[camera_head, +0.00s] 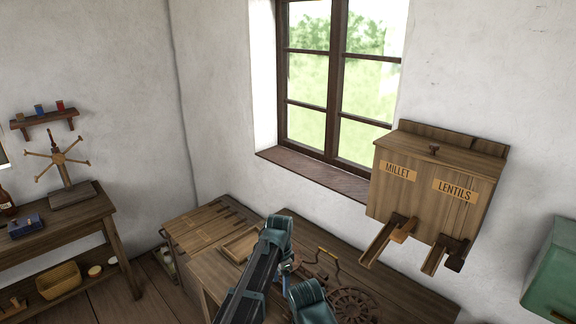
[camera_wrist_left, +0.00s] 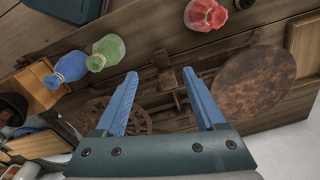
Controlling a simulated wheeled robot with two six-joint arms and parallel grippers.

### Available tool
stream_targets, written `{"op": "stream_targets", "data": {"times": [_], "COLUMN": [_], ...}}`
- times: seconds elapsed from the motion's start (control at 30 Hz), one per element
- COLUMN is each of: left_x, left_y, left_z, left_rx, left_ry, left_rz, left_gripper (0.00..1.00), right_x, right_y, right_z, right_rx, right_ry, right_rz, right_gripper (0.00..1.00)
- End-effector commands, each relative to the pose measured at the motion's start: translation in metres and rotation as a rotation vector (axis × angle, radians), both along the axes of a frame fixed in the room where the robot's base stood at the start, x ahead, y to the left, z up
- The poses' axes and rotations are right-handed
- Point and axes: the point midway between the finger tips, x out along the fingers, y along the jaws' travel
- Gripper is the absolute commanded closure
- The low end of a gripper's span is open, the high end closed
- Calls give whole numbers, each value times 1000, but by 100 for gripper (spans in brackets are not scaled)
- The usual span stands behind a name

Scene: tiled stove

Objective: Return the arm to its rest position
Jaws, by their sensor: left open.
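My left arm (camera_head: 262,270) reaches up from the bottom of the head view, over the workbench. Its gripper is mostly hidden there behind my own arm parts. In the left wrist view, the left gripper (camera_wrist_left: 160,72) shows two blue fingers spread apart, with nothing held between them. Dark metal parts on the bench show behind and between the fingers, apparently farther off. My right gripper is not identifiable in either view.
The workbench (camera_head: 399,291) carries a spoked iron wheel (camera_head: 354,304) and a wooden tray (camera_head: 241,245). A millet and lentils dispenser (camera_head: 425,207) hangs at right. Red (camera_wrist_left: 205,14), green (camera_wrist_left: 111,47) and blue (camera_wrist_left: 70,67) small bags and a rusty disc (camera_wrist_left: 255,80) show in the wrist view.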

Motion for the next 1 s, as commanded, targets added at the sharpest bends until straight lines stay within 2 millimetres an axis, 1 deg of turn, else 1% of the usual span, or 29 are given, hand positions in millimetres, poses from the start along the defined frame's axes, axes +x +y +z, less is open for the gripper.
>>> {"op": "stream_targets", "data": {"times": [0.03,0.1,0.2,0.4,0.6,0.67,0.7,0.77,1.0], "left_x": [-28,-55,-85,-129,-170,-181,-185,-183,-198], "left_y": [24,51,79,116,141,148,148,135,99], "left_z": [0,0,0,1,1,1,0,-3,-9], "left_rx": [-2,-6,-12,-24,-34,-38,-38,-27,19], "left_ry": [-5,-13,-25,-41,-52,-55,-56,-49,-30], "left_rz": [99,257,450,734,965,1029,1052,1014,908], "left_gripper": [28,28,28,28,28,28,28,28,28], "right_x": [0,0,0,0,0,0,0,0,0], "right_y": [0,0,0,0,0,0,0,0,0], "right_z": [0,0,0,0,0,0,-1,-3,-10], "right_rx": [0,0,0,0,0,0,0,0,0], "right_ry": [0,0,0,0,0,0,0,0,0], "right_rz": [0,0,0,0,0,0,0,0,0], "right_gripper": [50,50,50,50,50,50,50,50,50]}}
